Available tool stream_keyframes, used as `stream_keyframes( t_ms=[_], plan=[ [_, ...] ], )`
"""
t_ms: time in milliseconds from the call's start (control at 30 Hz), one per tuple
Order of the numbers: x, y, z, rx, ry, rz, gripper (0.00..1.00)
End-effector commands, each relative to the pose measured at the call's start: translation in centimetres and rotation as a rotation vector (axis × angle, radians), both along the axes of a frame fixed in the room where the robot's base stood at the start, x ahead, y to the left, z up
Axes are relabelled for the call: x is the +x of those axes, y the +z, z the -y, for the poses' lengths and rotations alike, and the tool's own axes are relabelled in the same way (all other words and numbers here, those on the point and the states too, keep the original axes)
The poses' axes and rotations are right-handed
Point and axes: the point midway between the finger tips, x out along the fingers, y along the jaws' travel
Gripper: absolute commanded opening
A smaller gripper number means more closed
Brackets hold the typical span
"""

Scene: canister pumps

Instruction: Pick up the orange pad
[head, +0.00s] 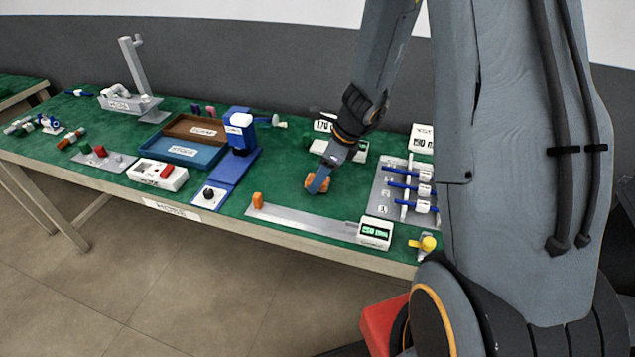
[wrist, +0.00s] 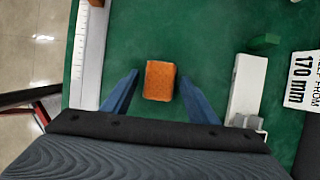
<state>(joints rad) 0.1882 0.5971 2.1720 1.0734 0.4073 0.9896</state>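The orange pad (wrist: 159,81) is a small block-shaped piece lying on the green table top. In the wrist view it sits between the two blue fingers of my gripper (wrist: 160,95), with a strip of green showing on each side. In the head view the orange pad (head: 322,183) is partly hidden behind a finger of my gripper (head: 317,184). My gripper is open and low over the table, its fingers on either side of the pad. I cannot tell how far the fingertips are from the table surface.
A steel ruler rail (head: 300,220) with an orange block (head: 258,200) and a display (head: 375,233) runs along the front. A rack with blue rods (head: 410,188) stands to the right. A blue press (head: 238,145) stands to the left. A 170 mm sign (wrist: 302,80) is near.

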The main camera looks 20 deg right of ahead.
Motion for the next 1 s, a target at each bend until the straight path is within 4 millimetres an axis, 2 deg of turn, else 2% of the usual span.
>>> stream_keyframes(
  t_ms=[33, 200, 433, 567, 1000],
  plan=[
    [0.0, 0.0, 0.0, 0.0, 0.0, 0.0, 0.44],
    [0.0, 0.0, 0.0, 0.0, 0.0, 0.0, 0.15],
    [0.0, 0.1, 0.0, 0.0, 0.0, 0.0, 0.15],
    [0.1, 1.1, 0.0, 0.0, 0.0, 0.003, 0.15],
    [0.1, 8.7, 0.0, 0.0, 0.001, 0.003, 0.15]
  ],
)
